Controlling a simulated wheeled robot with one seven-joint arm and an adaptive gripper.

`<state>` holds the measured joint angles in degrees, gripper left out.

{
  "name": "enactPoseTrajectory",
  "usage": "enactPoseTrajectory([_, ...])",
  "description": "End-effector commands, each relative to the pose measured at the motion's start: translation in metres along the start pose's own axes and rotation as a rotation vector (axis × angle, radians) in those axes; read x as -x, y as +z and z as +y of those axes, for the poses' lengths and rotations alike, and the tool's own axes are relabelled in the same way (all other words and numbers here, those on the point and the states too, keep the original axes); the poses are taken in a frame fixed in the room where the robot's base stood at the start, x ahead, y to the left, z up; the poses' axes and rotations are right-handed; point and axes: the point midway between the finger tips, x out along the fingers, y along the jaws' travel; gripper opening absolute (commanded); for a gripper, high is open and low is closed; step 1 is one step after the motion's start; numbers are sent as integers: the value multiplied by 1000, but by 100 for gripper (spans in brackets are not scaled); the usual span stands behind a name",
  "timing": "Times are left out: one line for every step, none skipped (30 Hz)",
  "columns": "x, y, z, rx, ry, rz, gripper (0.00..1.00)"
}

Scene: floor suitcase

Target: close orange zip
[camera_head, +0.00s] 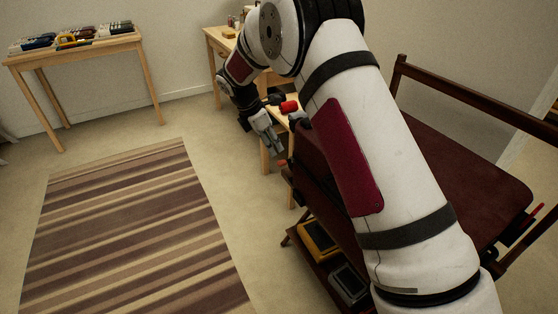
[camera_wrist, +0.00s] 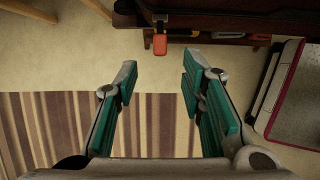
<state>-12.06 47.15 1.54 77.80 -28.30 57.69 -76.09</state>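A small orange pull (camera_wrist: 160,43), which looks like the orange zip's tab, hangs from a dark brown edge (camera_wrist: 215,22) at the top of the wrist view. In the head view a small orange spot (camera_head: 282,162) shows at the near edge of the dark maroon furniture. My gripper (camera_wrist: 162,78) is open, its teal-padded fingers apart and nothing between them. The pull lies beyond the fingertips, roughly in line with the gap, and is not touched. In the head view my gripper (camera_head: 270,140) is beside that edge. No zip track is clearly visible, and my arm hides part of the furniture.
A maroon-topped wooden bench (camera_head: 480,185) stands at right, with a yellow-topped box (camera_head: 318,237) and a grey box (camera_head: 349,285) below. A striped rug (camera_head: 130,230) covers open floor at left. A side table (camera_head: 75,48) with items stands at back left.

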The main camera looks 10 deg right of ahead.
Motion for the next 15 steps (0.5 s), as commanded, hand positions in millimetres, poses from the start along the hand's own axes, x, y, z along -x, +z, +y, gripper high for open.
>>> enactPoseTrajectory([-12, 0, 0, 0, -2, 0, 37])
enactPoseTrajectory([-18, 0, 0, 0, -2, -1, 37])
enactPoseTrajectory([-26, 0, 0, 0, -3, -1, 37])
enactPoseTrajectory([-32, -1, 0, 0, -2, -1, 37])
enactPoseTrajectory([-38, 0, 0, 0, -3, -1, 37])
enactPoseTrajectory([-45, 0, 0, -1, -2, -1, 37])
enactPoseTrajectory([-49, 0, 0, -1, -1, -1, 37])
enactPoseTrajectory([-54, 0, 0, -1, -1, -1, 37])
enactPoseTrajectory([-59, 0, 0, -1, -2, -1, 37])
enactPoseTrajectory([-63, 0, 0, -1, -2, 0, 37])
enactPoseTrajectory([-67, 0, 0, -1, -1, 0, 37])
enactPoseTrajectory([-70, 0, 0, -1, 0, 0, 37])
enactPoseTrajectory([-73, 0, 0, -1, 0, 0, 37])
enactPoseTrajectory([-74, 0, 0, -1, 0, 0, 37])
enactPoseTrajectory([-76, 0, 0, -2, 0, 0, 37])
